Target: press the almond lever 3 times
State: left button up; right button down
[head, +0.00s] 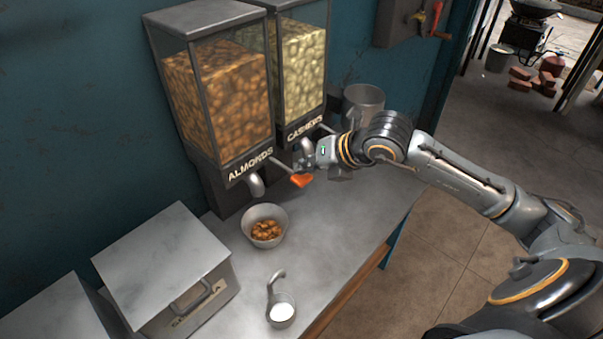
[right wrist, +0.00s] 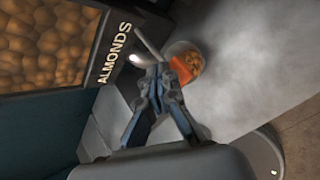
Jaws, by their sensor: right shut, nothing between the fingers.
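The almond dispenser (head: 218,100) stands against the wall, labelled ALMONDS, its clear bin full of nuts. Its lever has a grey rod and an orange-red tip (head: 301,181), which sticks out at the dispenser's right front. My right gripper (head: 303,160) is shut and empty, just above and beside this lever. In the right wrist view the shut fingers (right wrist: 158,72) are close to the orange tip (right wrist: 182,69); I cannot tell whether they touch. A metal bowl (head: 250,219) with some almonds (head: 266,230) stands below the almond spout (head: 256,185). My left gripper is not in view.
A cashew dispenser (head: 303,65) stands right of the almond one, with a metal container (head: 364,97) beyond it. A metal box with a handle (head: 165,265) is at the left. A cup of white contents (head: 281,311) is near the counter's front edge. The counter (head: 340,215) is clear right of the bowl.

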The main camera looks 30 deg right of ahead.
jog(key=shift+r, duration=0.35)
jog(key=shift+r+p, duration=1.4)
jog(key=shift+r, duration=1.15)
